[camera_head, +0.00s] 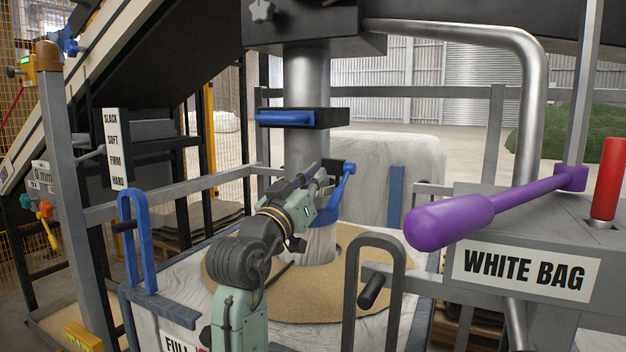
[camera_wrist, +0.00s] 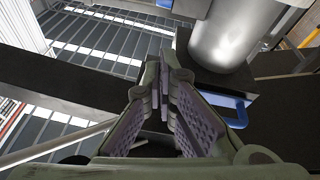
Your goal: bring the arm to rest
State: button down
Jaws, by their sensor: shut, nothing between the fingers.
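My arm (camera_head: 245,262), pale green with dark joints, rises from the lower middle of the head view and leans up to the right. My gripper (camera_head: 318,172) is at its end, in front of the vertical metal spout and beside a blue lever (camera_head: 342,185). I cannot tell whether it touches the lever. In the wrist view my gripper (camera_wrist: 165,62) points up towards the roof. Its purple-padded fingers meet at the tips with nothing between them. A blue handle (camera_wrist: 232,110) shows to their right, below the metal spout (camera_wrist: 228,35).
A white bag (camera_head: 185,262) with a sandy top stands under the spout (camera_head: 306,90). A purple lever (camera_head: 480,210) reaches in from the right above the WHITE BAG sign (camera_head: 525,268). A dark hook (camera_head: 375,275) and a blue hook (camera_head: 137,240) flank my arm. Grey rails surround the bag.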

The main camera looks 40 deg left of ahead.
jog(key=v, duration=0.8)
jog(key=shift+f+b, duration=0.35)
jog(key=shift+b, duration=0.1)
jog(key=shift+s, duration=0.1)
